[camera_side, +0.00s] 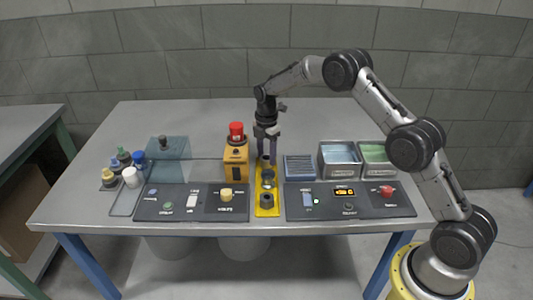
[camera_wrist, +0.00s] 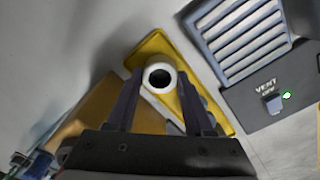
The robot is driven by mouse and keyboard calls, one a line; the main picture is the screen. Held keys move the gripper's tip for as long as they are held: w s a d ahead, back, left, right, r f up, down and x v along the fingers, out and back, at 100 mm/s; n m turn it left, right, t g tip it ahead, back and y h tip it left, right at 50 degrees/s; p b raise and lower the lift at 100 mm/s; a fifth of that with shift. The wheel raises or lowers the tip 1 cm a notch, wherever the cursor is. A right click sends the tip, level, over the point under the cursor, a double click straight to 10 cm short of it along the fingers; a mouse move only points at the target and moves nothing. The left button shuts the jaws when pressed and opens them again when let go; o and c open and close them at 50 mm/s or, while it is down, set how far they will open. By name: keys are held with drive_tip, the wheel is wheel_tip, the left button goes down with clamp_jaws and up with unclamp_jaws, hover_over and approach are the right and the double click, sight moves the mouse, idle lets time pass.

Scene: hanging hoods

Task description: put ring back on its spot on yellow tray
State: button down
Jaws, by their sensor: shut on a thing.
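My gripper (camera_side: 266,160) points down over the back end of the narrow yellow tray (camera_side: 276,206). In the wrist view its two dark fingers (camera_wrist: 158,98) are shut on a ring (camera_wrist: 159,66), round and pale-rimmed with a dark hole. The yellow tray (camera_wrist: 150,45) shows behind and below the ring. In the side view the held ring is small between the fingertips, and I cannot tell its exact height above the tray. A dark grey round piece (camera_side: 267,200) stands on the tray's front part, with another grey round piece (camera_side: 268,181) behind it.
An orange box (camera_side: 236,165) with a red top (camera_side: 236,130) stands close left of my gripper. A blue slatted rack (camera_side: 299,168) and grey bins (camera_side: 340,160) stand to the right. Control panels (camera_side: 192,202) (camera_side: 349,200) flank the tray. The table's back is clear.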

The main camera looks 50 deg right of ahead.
drive_tip(key=shift+f, duration=0.1)
drive_tip(key=shift+c, duration=1)
unclamp_jaws()
